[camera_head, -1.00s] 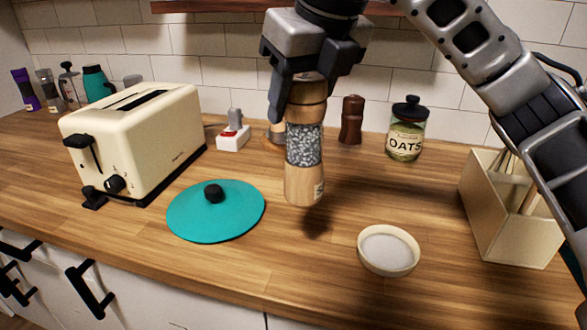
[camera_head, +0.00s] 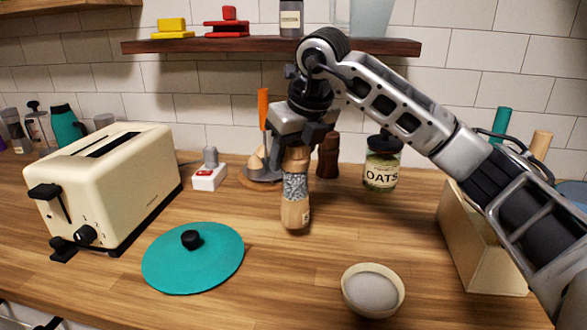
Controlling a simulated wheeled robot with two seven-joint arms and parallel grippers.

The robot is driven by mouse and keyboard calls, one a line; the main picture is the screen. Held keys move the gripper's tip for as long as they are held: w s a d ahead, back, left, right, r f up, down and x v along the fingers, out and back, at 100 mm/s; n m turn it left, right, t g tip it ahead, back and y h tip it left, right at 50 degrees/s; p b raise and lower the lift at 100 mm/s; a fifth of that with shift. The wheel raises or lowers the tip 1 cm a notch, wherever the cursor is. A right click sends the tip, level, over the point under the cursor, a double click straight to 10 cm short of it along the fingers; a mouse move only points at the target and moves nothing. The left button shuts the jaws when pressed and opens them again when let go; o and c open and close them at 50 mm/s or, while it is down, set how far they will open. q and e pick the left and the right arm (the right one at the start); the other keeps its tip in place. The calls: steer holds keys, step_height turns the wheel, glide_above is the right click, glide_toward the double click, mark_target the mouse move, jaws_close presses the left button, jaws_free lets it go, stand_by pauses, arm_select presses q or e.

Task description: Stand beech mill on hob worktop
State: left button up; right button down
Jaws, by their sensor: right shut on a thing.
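The beech mill (camera_head: 295,212) is a light wood cylinder with a clear middle full of grey-white grains. My right gripper (camera_head: 296,150) is shut on its upper part and holds it upright, over the wooden worktop (camera_head: 215,310). I cannot tell for sure whether its base touches the wood. No hob shows in view. My left gripper is not in view.
A teal lid (camera_head: 192,262) lies left of the mill and a cream toaster (camera_head: 105,190) stands farther left. A white bowl (camera_head: 373,292) is at front right. Behind are an oats jar (camera_head: 381,170), a dark brown mill (camera_head: 328,157) and a shelf (camera_head: 200,47).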

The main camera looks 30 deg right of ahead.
steer(key=f, duration=0.3)
steer(key=shift+w+d+p, duration=0.3)
steer(key=shift+w+p, duration=0.05)
steer(key=shift+f, duration=0.45)
steer(key=c, duration=0.6)
jaws_free()
steer(key=shift+f, duration=0.2)
steer(key=shift+r, duration=0.25)
steer(key=v, duration=1.2)
steer(key=shift+b, duration=0.3)
steer(key=shift+f, duration=0.1)
